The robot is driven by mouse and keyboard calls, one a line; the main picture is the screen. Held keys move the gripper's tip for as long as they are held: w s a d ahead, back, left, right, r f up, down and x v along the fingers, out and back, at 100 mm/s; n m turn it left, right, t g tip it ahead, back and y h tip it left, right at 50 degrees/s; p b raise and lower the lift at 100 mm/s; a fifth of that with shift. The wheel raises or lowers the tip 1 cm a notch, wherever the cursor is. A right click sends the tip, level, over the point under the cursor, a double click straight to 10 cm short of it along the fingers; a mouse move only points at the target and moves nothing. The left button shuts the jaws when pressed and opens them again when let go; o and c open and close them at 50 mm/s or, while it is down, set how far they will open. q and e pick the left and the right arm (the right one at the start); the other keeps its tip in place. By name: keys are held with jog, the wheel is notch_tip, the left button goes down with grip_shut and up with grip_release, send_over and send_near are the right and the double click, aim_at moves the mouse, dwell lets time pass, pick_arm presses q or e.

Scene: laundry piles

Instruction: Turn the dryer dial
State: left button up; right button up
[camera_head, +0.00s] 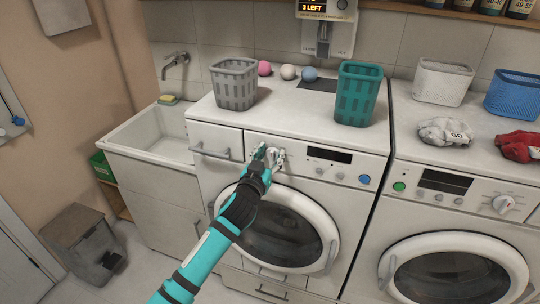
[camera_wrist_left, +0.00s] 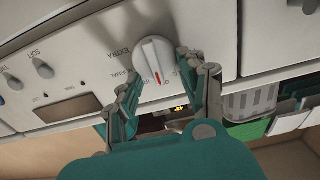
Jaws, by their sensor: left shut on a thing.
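The dial (camera_wrist_left: 152,58) is a white round knob with a raised grip bar and a red mark, on the white control panel of the left front-loading machine (camera_head: 225,185). My left gripper (camera_head: 267,155) reaches this panel, left of the dark display, and hides most of the dial in the head view. In the left wrist view, my left gripper's (camera_wrist_left: 163,78) two fingers are on either side of the dial and shut on it. Printed words, including EXTRA and SOFT, show upside down on the panel. My right gripper is in neither view.
A second machine (camera_head: 415,215) with its own dial (camera_head: 503,204) stands at right. A grey basket (camera_head: 234,84) and a teal basket (camera_head: 358,93) stand above the left panel. A sink (camera_head: 150,135) is at left. The left machine's round door (camera_head: 330,222) is below my arm.

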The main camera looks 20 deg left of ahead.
pick_arm(q)
jog(key=shift+d+m, duration=0.15)
jog(key=shift+m, duration=0.15)
jog(key=m, duration=0.3)
jog(key=shift+d+m+p, duration=0.3)
jog(key=shift+m+p, duration=0.05)
jog(key=shift+m, duration=0.05)
jog(key=m, duration=0.3)
jog(key=shift+d+f+m, duration=0.2)
jog(key=shift+m, duration=0.1)
jog(key=shift+s+d+f+m+p, duration=0.1)
jog(key=shift+f+m+p, duration=0.1)
jog(key=shift+m, duration=1.05)
jog(key=shift+w+d+f+m+p, duration=0.15)
jog(key=shift+f+m, duration=0.1)
jog(key=shift+m, duration=1.05)
jog(key=shift+s+d+f+m+p, duration=0.1)
jog(key=shift+s+f+m+p, duration=0.1)
jog(key=shift+m, duration=1.05)
